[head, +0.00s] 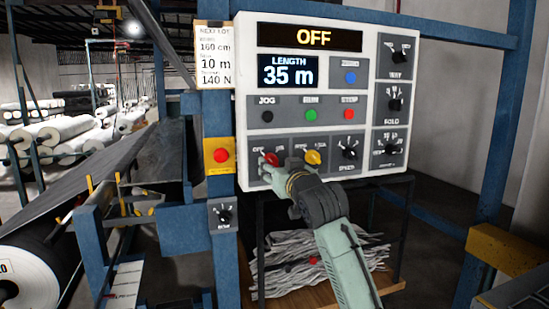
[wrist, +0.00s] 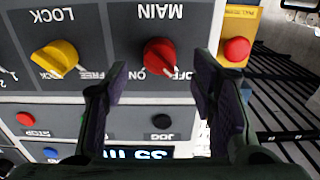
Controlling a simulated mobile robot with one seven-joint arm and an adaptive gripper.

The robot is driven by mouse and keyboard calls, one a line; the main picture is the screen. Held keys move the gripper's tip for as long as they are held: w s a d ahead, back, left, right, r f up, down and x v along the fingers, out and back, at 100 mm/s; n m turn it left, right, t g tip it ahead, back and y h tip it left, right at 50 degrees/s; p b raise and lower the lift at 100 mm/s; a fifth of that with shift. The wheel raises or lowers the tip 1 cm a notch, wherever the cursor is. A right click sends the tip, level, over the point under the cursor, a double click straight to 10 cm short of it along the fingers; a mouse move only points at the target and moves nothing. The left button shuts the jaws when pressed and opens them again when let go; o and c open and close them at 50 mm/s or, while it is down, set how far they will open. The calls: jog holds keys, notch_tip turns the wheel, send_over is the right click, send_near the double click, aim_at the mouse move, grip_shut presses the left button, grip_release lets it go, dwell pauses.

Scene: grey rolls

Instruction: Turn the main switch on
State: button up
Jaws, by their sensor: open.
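The main switch is a red rotary knob (wrist: 161,56) under the label MAIN, which appears upside down in the wrist view. Its white mark points toward the OFF label. In the head view the red knob (head: 272,158) shows at the lower left of the white control panel (head: 310,190), partly behind my gripper. The panel's top display (head: 314,38) reads OFF. My gripper (wrist: 160,82) is open and empty, with one finger to each side of the red knob in the picture. I cannot tell whether the fingers touch it.
A yellow LOCK knob (wrist: 57,58) sits beside the main switch. A red button on a yellow plate (head: 221,155) is left of the panel. Jog, green and red buttons (head: 311,115) are above.

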aim_at(273, 163)
jog(key=shift+p+x, duration=0.45)
jog(key=shift+x, duration=1.35)
jog(key=shift+c, duration=0.6)
jog(key=c, duration=1)
jog(key=shift+c, duration=0.2)
